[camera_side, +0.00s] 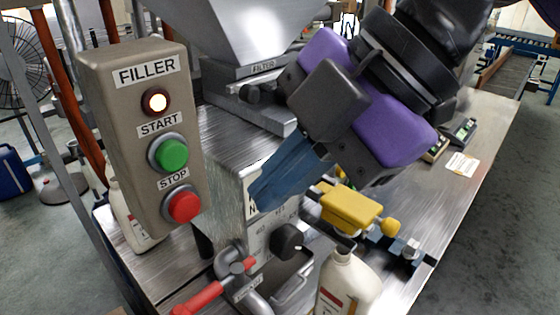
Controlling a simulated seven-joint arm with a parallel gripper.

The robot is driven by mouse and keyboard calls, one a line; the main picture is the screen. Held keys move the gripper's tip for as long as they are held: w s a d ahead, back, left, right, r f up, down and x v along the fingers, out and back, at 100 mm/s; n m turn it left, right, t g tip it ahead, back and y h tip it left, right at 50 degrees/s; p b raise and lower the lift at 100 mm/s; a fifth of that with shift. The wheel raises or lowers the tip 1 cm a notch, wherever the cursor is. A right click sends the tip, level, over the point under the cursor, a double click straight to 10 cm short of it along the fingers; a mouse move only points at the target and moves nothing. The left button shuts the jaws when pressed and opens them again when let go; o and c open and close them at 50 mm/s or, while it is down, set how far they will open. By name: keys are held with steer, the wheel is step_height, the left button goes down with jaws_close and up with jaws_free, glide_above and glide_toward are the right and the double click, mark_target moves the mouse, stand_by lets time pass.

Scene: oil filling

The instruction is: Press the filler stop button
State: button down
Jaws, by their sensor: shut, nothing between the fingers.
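The filler control box (130,90) stands at the left, labelled FILLER, with a lit lamp (155,102) near its top. Below it are the green start button (172,154) and, lowest, the red stop button (183,206). My gripper (262,193), purple and black with blue fingers, reaches down from the upper right. Its fingers are shut and empty. The fingertips appear to the right of the stop button, apart from it, in front of the metal filler body. Depth between them is hard to judge.
A metal hopper (240,30) rises behind. A white bottle (345,285) stands under the outlet, beside a yellow clamp (350,208). A red-handled valve (205,298) and black knob (286,241) sit low in front. Another bottle (128,215) is partly hidden behind the control box.

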mark_target(207, 203)
steer(key=shift+w+a+f, duration=0.55)
steer(key=shift+a+f, duration=0.35)
steer(key=shift+a, duration=0.25)
steer(key=shift+w+a+f, duration=0.5)
steer(key=shift+a+f, duration=0.35)
steer(key=shift+a, duration=0.35)
steer(key=shift+w+a+f, duration=0.55)
steer(key=shift+a+f, duration=0.35)
steer(key=shift+a, duration=0.25)
